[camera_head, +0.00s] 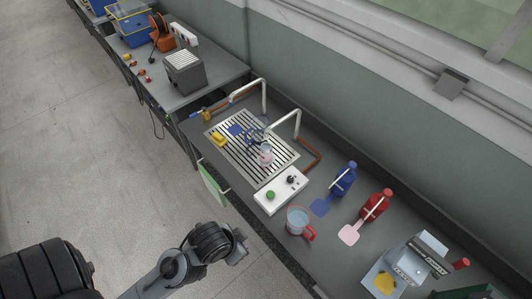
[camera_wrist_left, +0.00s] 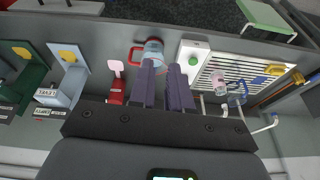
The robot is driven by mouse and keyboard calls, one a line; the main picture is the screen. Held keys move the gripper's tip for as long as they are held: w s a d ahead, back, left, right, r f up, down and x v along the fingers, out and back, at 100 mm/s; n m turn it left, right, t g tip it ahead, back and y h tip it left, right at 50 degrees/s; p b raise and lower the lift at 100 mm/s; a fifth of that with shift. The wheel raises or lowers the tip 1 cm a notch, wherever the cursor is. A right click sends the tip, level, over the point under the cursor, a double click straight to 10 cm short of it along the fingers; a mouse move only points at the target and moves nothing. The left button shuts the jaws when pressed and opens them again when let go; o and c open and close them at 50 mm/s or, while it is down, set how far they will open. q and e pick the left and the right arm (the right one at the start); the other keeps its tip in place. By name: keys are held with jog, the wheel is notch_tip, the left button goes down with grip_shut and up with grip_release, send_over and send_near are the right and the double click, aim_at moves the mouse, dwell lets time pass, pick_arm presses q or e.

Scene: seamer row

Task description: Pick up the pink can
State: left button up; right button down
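The pink can (camera_head: 265,155) is a small pale pink, clear-looking cylinder. It stands on the slatted metal grate (camera_head: 279,168) below a white bent pipe. In the left wrist view the pink can (camera_wrist_left: 218,81) is right of the fingers, beside a blue handled item (camera_wrist_left: 237,92). My left gripper (camera_head: 239,247) hangs in front of the bench, well short of the can. In the left wrist view its two dark fingers (camera_wrist_left: 161,68) stand apart with a narrow empty gap. My right gripper does not show.
A white control box (camera_head: 281,190) with a green button and a clear cup (camera_head: 298,218) with a red handle stand nearer the bench's front. Blue (camera_head: 343,178) and red (camera_head: 376,204) bottles stand right. White bent pipes (camera_head: 297,123) rise behind the grate. The floor is clear.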

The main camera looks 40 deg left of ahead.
pick_arm(q)
jog(key=o, duration=1.4)
jog(key=shift+o, duration=0.2)
